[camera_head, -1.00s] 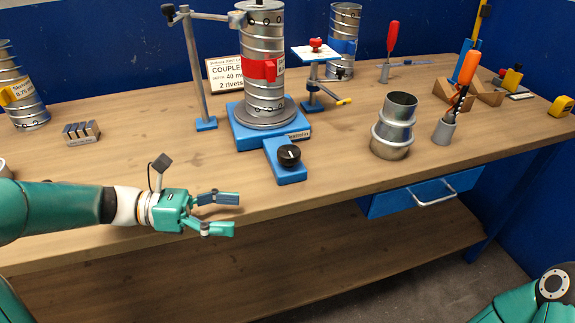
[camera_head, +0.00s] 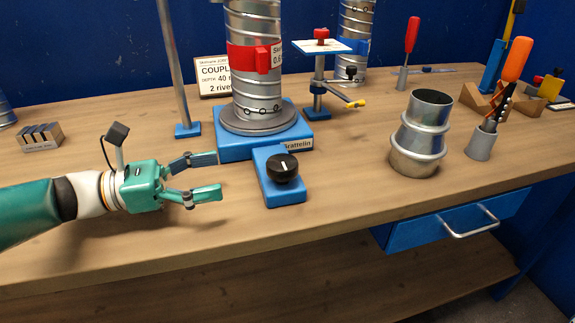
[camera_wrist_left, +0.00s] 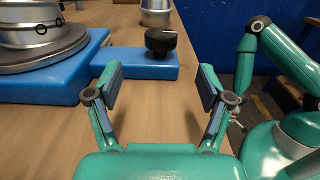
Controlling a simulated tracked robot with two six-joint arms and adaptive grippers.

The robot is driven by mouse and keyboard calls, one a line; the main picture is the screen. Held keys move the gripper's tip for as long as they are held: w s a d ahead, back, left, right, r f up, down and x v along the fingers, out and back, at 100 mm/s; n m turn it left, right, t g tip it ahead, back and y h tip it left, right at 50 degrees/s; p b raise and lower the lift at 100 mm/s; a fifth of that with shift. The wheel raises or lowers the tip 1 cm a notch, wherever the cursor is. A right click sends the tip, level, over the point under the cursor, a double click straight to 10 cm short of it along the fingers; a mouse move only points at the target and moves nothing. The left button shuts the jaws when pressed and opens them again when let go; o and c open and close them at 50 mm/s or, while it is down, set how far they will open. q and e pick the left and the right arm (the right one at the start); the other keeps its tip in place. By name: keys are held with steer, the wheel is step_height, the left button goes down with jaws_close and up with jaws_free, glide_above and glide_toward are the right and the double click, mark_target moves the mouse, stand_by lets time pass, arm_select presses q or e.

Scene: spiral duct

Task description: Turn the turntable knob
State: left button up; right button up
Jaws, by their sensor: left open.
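The black turntable knob (camera_head: 283,168) has a white mark and sits on a blue block that sticks out from the blue turntable base (camera_head: 237,147). A spiral duct (camera_head: 254,70) with a red band stands on the grey turntable disc. My left gripper (camera_head: 213,175) is open and empty, to the left of the knob and apart from it, above the bench. In the left wrist view, the knob (camera_wrist_left: 161,40) lies ahead between the two open fingers (camera_wrist_left: 158,90). My right gripper does not show; part of my right arm shows at the right of the wrist view.
A metal post (camera_head: 174,70) stands left of the turntable. A small blue stand (camera_head: 319,80) is behind it. A stepped metal collar (camera_head: 421,133) and a tool cup (camera_head: 482,141) are to the right. The bench front between gripper and knob is clear.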

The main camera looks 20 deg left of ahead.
mark_target(281, 161)
arm_select(q)
steer(key=x, duration=1.2)
steer(key=shift+b, duration=0.4)
